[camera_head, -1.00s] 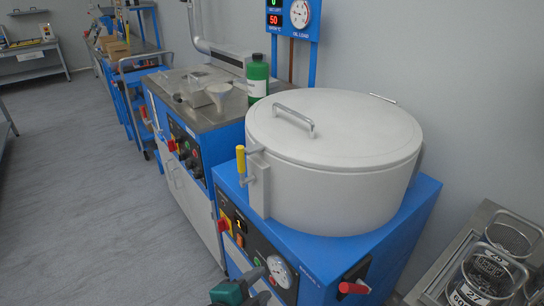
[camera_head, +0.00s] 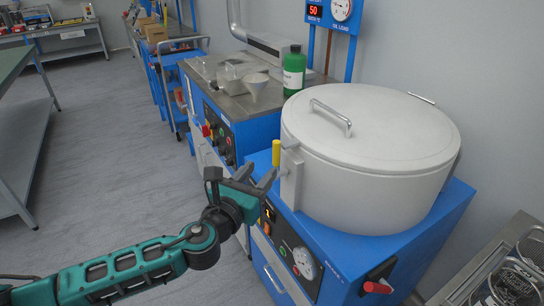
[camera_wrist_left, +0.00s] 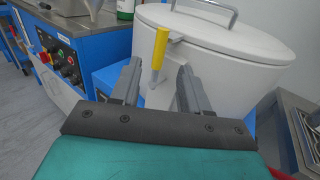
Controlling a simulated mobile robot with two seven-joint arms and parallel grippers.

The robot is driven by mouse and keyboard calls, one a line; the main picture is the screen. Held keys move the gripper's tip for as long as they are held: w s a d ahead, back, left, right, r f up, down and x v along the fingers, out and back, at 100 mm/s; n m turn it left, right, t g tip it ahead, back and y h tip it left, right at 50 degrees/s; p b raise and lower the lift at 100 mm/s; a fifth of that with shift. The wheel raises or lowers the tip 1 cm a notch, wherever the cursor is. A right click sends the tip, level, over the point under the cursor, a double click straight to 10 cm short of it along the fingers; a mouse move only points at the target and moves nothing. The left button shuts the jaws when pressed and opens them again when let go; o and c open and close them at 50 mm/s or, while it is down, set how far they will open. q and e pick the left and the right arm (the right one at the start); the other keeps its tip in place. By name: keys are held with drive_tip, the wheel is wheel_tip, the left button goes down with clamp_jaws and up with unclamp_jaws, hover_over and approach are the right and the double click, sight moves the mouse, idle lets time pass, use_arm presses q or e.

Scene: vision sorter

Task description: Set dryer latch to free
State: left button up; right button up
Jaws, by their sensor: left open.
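The dryer (camera_head: 365,190) is a white drum with a round lid on a blue cabinet, at the right of the head view. Its latch has an upright yellow handle (camera_head: 276,153) on a grey bracket (camera_head: 290,178) at the drum's left side. In the left wrist view the yellow handle (camera_wrist_left: 160,47) stands between and beyond the fingers, tilted slightly. My left gripper (camera_head: 262,178) is open and empty, a little left of and below the handle in the head view. It also shows in the left wrist view (camera_wrist_left: 158,78). No contact with the handle is visible. My right gripper is out of view.
A gauge (camera_head: 303,263) and a red-handled valve (camera_head: 377,286) are on the cabinet's front. Wire baskets (camera_head: 510,285) sit at the lower right. Floor at left is clear.

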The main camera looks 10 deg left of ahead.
sight(274, 154)
use_arm(q)
drive_tip(key=x, duration=0.7)
drive_tip(key=shift+f, duration=0.1)
drive_tip(key=shift+a, duration=0.1)
clamp_jaws()
idle(0.5)
